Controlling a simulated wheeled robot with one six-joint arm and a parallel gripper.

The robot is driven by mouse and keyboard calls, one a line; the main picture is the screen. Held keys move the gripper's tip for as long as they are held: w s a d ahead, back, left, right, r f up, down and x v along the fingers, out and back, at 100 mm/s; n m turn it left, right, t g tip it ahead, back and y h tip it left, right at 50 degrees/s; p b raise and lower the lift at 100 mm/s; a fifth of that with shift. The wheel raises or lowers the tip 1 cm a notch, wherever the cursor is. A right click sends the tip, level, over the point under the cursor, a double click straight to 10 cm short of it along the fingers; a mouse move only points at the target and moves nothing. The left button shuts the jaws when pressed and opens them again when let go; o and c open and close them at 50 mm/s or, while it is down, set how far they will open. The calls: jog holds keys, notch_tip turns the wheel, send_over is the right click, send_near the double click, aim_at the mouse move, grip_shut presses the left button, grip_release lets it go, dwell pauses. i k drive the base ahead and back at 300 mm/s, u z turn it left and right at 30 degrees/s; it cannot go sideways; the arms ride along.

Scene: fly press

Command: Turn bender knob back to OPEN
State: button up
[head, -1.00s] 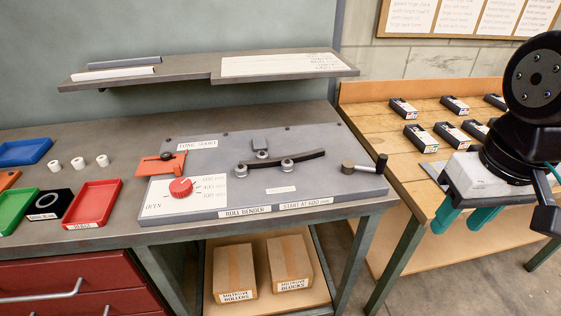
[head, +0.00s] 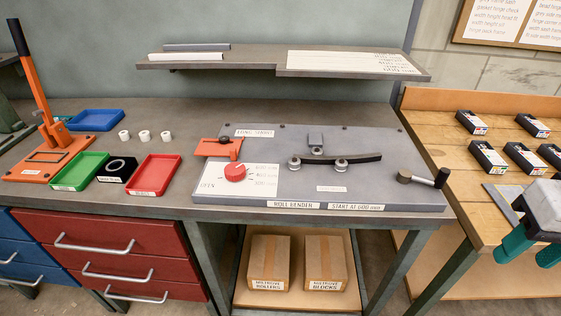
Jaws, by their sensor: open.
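The roll bender (head: 380,184) is a grey plate on the bench top. Its red round knob (head: 236,172) sits on a white scale plate (head: 262,185) at the bender's left, with OPEN at the lower left and several radius marks at the right. The knob's pointer setting is too small to tell. A dark curved bar (head: 340,160) lies across the bender's rollers. My gripper (head: 532,249), with teal fingers, is at the right edge, far from the knob. It is open, appears empty and is partly cut off by the frame.
A crank handle (head: 425,178) sticks up at the bender's right end. An orange lever press (head: 45,130), red tray (head: 153,175), green tray (head: 79,171) and white rollers (head: 144,135) stand left. A shelf (head: 250,63) overhangs the back. Dark boxes (head: 487,157) lie on the wooden bench.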

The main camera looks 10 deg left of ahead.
aim_at(234, 171)
jog(key=u, duration=0.8)
jog(key=k, duration=1.1)
jog(key=u, duration=0.85)
jog(key=i, duration=1.05)
jog(key=z, duration=0.95)
jog(key=i, duration=0.65)
jog(key=z, duration=0.4)
